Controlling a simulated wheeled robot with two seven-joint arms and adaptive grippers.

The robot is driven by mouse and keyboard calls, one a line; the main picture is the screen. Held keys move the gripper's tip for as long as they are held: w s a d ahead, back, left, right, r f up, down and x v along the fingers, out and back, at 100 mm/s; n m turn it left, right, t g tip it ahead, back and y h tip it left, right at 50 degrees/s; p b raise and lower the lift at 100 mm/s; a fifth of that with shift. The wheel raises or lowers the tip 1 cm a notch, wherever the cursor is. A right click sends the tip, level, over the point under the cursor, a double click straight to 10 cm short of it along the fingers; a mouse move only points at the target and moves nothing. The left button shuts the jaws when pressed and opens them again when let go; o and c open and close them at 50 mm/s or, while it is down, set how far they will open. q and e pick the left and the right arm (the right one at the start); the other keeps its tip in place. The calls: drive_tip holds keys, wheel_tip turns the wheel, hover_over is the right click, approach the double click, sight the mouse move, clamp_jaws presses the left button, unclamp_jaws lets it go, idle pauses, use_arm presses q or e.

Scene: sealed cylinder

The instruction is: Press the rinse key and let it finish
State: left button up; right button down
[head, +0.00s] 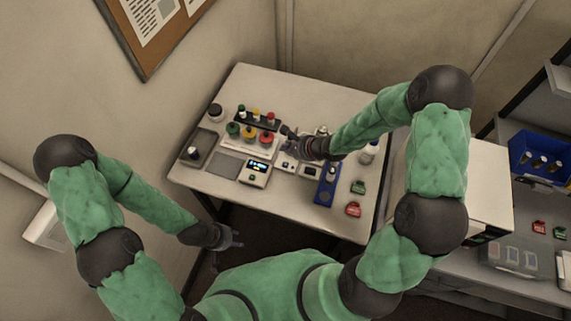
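The rinse key itself is too small to make out. A small white device (286,159) sits on the white table just below my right gripper, partly covered by it. A second white unit with a lit display (258,167) stands to its left. My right gripper (287,142) reaches in from the right over the middle of the table, close above the small device. I cannot tell whether it touches anything or whether its fingers are apart. My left gripper (238,239) hangs off the table's front edge, empty, its fingers apart.
On the white table (215,190) are a rack with coloured caps (251,134), a grey tray (198,147), a blue holder (326,187) and green and red items (353,209) at the right. A white box (485,185) and blue bin (540,160) stand further right.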

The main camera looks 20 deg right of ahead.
drive_tip(key=b, duration=0.9)
hover_over(287, 166)
drive_tip(key=shift+a+f, duration=0.1)
drive_tip(key=shift+f, duration=4.2)
drive_tip(key=shift+f, duration=0.15)
drive_tip(key=shift+f, duration=0.25)
drive_tip(key=shift+f, duration=0.35)
drive_tip(key=shift+r+p, duration=0.8)
drive_tip(key=shift+p, duration=0.45)
